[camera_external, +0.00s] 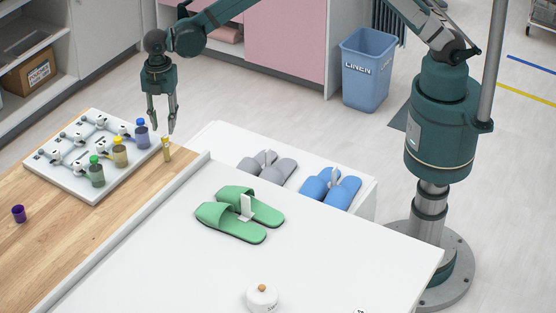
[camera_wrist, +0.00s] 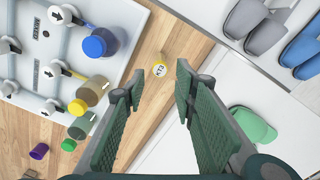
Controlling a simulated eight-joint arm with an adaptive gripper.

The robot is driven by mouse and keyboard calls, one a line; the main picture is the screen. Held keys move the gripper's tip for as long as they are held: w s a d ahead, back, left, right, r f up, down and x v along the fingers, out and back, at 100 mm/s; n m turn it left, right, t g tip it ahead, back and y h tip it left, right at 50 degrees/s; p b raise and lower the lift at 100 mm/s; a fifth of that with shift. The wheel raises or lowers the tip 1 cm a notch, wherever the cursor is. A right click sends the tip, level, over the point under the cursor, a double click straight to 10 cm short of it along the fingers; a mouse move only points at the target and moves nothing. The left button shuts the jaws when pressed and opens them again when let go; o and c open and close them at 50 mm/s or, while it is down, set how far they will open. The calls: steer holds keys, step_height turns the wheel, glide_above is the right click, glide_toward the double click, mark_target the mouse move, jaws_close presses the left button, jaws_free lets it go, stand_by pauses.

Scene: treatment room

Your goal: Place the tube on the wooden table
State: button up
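A small yellow tube (camera_external: 167,150) stands upright on the wooden table (camera_external: 70,235), near its right edge, just off the white tray's corner. In the wrist view its round yellow top, marked KT3 (camera_wrist: 159,71), shows between my fingertips. My gripper (camera_external: 161,128) points down above the tube. Its fingers are apart with nothing held between them. In the wrist view my gripper (camera_wrist: 160,78) has one finger on each side of the tube's top. The fingertips appear to be above the tube, not touching it.
A white board (camera_external: 70,182) holds bottles with blue (camera_external: 142,135), yellow (camera_external: 120,153) and green (camera_external: 97,172) caps close left of the tube. The white surface at right carries green slippers (camera_external: 230,236). Bare wood lies around the cup.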

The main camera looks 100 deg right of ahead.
steer(key=s+r+m+t, duration=0.3)
steer(key=s+r+m, duration=0.4)
steer(key=s+r, duration=1.8)
steer(key=s+d+r+m+t, duration=0.15)
steer(key=s+m, duration=0.25)
steer(key=s, duration=1.5)
steer(key=s+f+m+t, duration=0.1)
steer(key=s+f, duration=0.2)
steer(key=s, duration=0.4)
steer(key=s+f+m+t, duration=0.1)
steer(key=s+f+m, duration=0.1)
steer(key=s, duration=0.6)
steer(key=shift+s+f+t, duration=0.2)
steer(key=shift+f+t, duration=0.15)
steer(key=shift+f, duration=0.05)
